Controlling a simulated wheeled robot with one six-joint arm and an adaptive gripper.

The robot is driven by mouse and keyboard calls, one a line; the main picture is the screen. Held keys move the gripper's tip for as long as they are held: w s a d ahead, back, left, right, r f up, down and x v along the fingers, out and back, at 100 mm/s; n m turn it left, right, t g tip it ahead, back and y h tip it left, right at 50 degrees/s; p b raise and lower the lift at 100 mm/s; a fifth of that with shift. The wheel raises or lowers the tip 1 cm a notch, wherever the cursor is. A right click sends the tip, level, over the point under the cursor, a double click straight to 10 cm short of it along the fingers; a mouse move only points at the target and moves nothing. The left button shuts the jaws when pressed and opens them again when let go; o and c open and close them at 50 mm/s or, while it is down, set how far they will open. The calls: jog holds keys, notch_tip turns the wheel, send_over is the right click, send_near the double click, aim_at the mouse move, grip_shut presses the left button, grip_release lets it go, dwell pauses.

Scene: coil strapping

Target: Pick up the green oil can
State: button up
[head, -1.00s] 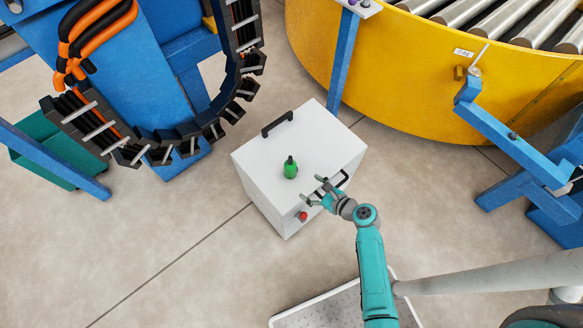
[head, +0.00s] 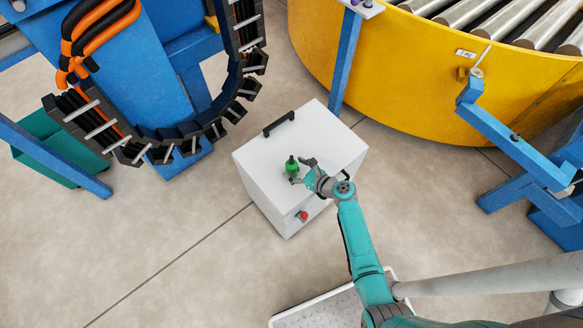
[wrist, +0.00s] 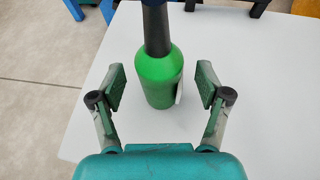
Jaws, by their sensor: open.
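The green oil can (head: 292,168) stands upright on top of a white cabinet (head: 262,160), its dark spout pointing up. In the wrist view the green can (wrist: 158,80) stands between the two fingers, with a gap on each side. The top of its spout is cut off by the frame edge. My gripper (head: 302,172) is open around the can from the right side in the head view. Its open fingers also show in the wrist view (wrist: 160,88), with nothing held between them.
The cabinet top has black handles (head: 278,124) and a red button (head: 303,215) on its front side. A yellow curved conveyor (head: 400,85) stands behind right. A blue machine with a black cable chain (head: 190,135) is to the left. Open floor lies front left.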

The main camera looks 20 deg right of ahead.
jog(key=shift+x, duration=1)
grip_shut()
